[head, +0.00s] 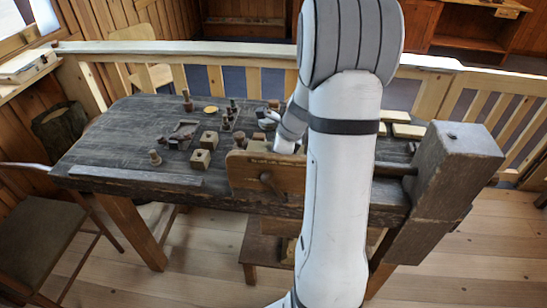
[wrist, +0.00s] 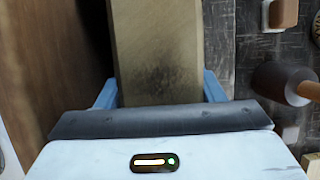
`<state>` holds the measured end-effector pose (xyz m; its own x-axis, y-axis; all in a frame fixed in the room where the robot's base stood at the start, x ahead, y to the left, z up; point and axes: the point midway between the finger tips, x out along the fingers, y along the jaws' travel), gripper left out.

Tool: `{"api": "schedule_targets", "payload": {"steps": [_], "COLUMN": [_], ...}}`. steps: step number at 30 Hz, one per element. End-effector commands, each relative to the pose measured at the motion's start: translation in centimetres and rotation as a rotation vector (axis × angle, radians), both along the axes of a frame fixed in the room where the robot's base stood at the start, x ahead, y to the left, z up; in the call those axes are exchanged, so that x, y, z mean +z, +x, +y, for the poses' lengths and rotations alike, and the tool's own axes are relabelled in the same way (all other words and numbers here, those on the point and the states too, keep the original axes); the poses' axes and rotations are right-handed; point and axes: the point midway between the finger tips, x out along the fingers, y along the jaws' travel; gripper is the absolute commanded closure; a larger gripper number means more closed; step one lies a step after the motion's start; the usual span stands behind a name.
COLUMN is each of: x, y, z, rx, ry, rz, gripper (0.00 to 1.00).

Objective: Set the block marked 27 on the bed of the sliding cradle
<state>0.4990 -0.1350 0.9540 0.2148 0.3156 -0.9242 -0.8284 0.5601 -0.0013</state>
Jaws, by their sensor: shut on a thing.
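In the wrist view my gripper (wrist: 159,90) has its two blue fingers on either side of a long tan wooden block (wrist: 156,42), shut on it. A dark smudge marks its face; I can read no number there. In the head view the gripper is mostly hidden behind my white arm, close to the wooden vise at the bench front. Two tan blocks with dark spots, one nearer (head: 200,159) and one farther (head: 209,140), stand on the bench left of the vise. Their marks are too small to read. I cannot make out the sliding cradle for certain.
The dark bench (head: 110,130) has clear room at its left. A vise jaw (head: 262,178) rises at its front. Spools and pegs (head: 187,101) stand towards the back, with a small peg (head: 155,157) near the front. In the wrist view a dark round-headed tool (wrist: 272,82) lies at right.

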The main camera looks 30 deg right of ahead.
Motion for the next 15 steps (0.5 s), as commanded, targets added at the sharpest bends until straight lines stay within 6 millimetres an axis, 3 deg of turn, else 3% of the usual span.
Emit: {"api": "schedule_targets", "payload": {"steps": [9, 10, 15], "x": [-0.02, -0.02, -0.02], "y": [-0.05, -0.05, -0.06], "z": [-0.09, -0.09, -0.09], "rx": [0.000, 0.000, -0.001], "ry": [-0.001, -0.001, 0.000], "rz": [-0.001, -0.001, 0.000], "gripper": [0.71, 0.37, 0.23]}}
